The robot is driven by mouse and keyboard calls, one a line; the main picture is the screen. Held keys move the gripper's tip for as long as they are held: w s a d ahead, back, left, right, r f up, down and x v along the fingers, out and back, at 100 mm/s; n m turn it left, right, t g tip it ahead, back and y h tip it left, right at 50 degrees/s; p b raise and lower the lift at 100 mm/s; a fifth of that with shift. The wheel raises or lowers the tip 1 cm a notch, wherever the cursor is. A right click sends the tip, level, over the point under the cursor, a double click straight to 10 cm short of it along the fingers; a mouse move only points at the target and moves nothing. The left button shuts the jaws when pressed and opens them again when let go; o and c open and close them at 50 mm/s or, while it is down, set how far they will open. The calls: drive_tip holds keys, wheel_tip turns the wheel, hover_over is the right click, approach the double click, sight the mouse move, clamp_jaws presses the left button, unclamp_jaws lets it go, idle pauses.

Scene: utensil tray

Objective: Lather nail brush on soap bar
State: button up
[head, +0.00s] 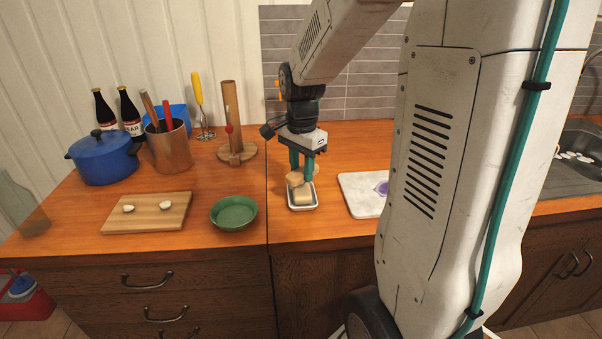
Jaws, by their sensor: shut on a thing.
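My gripper (301,167) points down with its teal fingers over a small white dish (303,208) on the wooden counter. It is shut on a small tan block, which looks like the nail brush (296,179). The brush is tilted a little. A yellowish soap bar (303,198) lies in the dish directly below the brush. The brush appears to touch the top of the soap, though I cannot be sure of contact from this view. The bristles are hidden.
A green bowl (233,213) and a cutting board (145,213) with small white pieces lie left. A paper towel stand (231,120), a copper utensil pot (169,148) and a blue pot (103,158) stand behind. A pale board (360,197) lies right of the dish.

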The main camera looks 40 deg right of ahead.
sight(301, 171)
drive_tip(key=shift+r, duration=2.45)
